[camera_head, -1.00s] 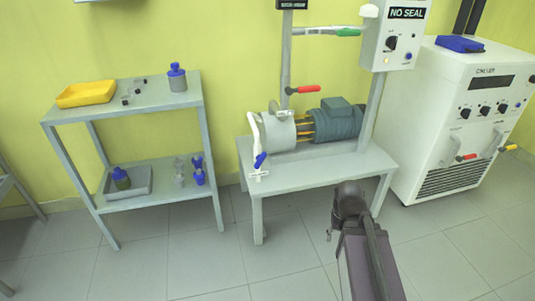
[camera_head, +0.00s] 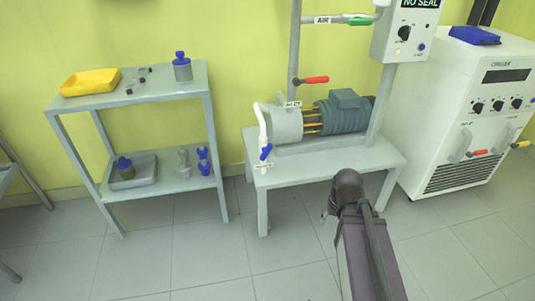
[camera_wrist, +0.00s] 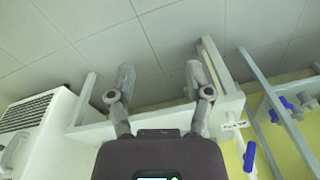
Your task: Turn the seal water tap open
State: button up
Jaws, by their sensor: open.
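In the head view, a tap with a blue handle (camera_head: 265,152) sits on a white pipe (camera_head: 262,126) at the left front of the pump bench (camera_head: 325,158). A small white label (camera_head: 263,166) is just below it, too small to read. In the wrist view, the blue handle (camera_wrist: 249,155) shows at lower right, beside the bench edge. My gripper (camera_wrist: 160,78) is open and empty in the wrist view, its fingers spread to the left of the tap and apart from it. In the head view my arm covers most of the gripper.
A control box (camera_head: 407,35) reads NO SEAL. A shelf (camera_head: 150,98) is at left, a white chiller (camera_head: 450,125) at right. The front floor is clear.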

jog(key=w+a+r+t+y+b, duration=0.3)
jog(key=w+a+t, duration=0.2)
jog(key=w+a, duration=0.3)
jog(key=w+a+r+t+y+b, duration=0.2)
jog(key=w+a+t, duration=0.4)
jog(key=w+a, duration=0.3)
jog(key=shift+w+r+m+t+y+b, duration=0.35)
jog(key=shift+w+r+y, duration=0.25)
jog(key=shift+w, duration=0.3)
